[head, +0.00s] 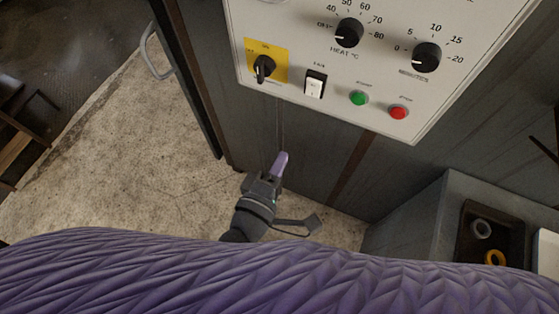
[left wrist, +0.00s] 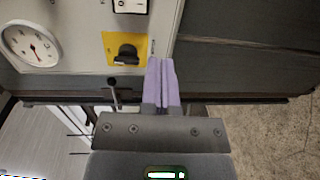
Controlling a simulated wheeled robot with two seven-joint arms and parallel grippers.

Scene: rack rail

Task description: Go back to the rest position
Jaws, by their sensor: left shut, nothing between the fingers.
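My left gripper (head: 281,164) is below the control panel (head: 328,103) in the head view, in front of the dark cabinet front. Its purple fingers are shut with nothing between them. In the left wrist view the shut fingers (left wrist: 161,66) point toward the panel's lower edge, close to the black rotary switch (left wrist: 128,53) on its yellow plate. I cannot tell from these views whether they touch the panel; in the head view they appear apart from it. My right gripper is not in view.
The panel carries a heat knob (head: 349,33), a second knob (head: 426,57), a white rocker switch (head: 314,84), a green button (head: 359,98) and a red button (head: 398,112). A dark tray (head: 468,243) with rings sits on a grey surface at right. Bare floor (head: 130,150) lies at left.

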